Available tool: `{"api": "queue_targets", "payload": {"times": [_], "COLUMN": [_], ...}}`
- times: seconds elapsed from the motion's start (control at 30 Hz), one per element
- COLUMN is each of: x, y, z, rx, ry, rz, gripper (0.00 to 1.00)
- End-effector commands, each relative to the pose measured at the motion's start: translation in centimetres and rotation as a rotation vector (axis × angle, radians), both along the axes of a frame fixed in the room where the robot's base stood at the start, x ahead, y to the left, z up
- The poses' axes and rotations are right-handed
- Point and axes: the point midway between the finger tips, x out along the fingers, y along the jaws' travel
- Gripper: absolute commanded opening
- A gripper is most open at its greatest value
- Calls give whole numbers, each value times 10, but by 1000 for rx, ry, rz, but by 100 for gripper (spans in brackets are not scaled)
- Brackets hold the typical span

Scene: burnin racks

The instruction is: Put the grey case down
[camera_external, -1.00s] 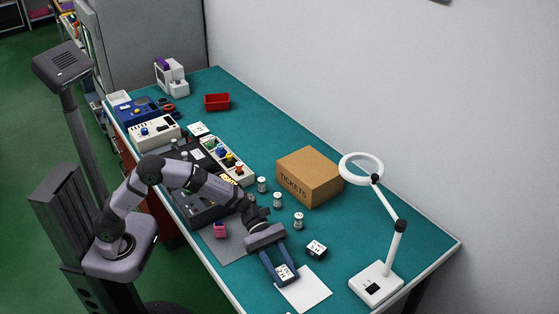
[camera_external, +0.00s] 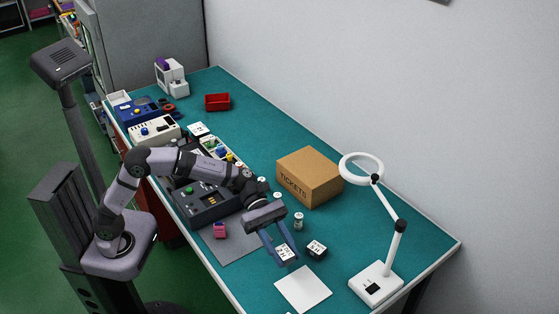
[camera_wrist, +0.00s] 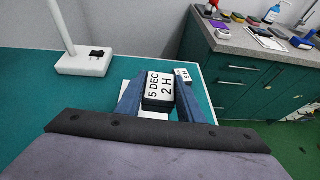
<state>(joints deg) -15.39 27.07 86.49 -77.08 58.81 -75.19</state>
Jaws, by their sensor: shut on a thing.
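My gripper (camera_external: 283,256) is shut on a dark grey case (camera_wrist: 158,103) with a white label on top that reads "5 DEC 2 H". In the external view the held case (camera_external: 285,253) sits between the fingertips, seemingly a little above the bench, behind a white sheet (camera_external: 303,291). The gap under it is hard to judge. A second dark case with a white label (camera_external: 316,248) stands just right of my gripper. A white-labelled item also shows beyond the right finger in the wrist view (camera_wrist: 182,76).
A cardboard box marked "TICKETS" (camera_external: 309,178) stands behind. A ring lamp (camera_external: 376,285) is at the right. Small white-topped cylinders (camera_external: 298,221) stand nearby. A pink block (camera_external: 219,231) lies on a grey mat (camera_external: 240,250). The white sheet is bare.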

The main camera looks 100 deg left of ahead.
Motion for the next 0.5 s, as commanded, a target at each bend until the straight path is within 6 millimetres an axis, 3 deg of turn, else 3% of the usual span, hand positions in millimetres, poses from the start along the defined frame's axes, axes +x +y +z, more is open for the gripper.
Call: {"api": "queue_targets", "payload": {"times": [0.3, 0.5], "x": [4, 28], "y": [4, 31], "z": [5, 16], "rx": [1, 10], "ry": [-1, -12], "rz": [19, 154], "gripper": [11, 11]}}
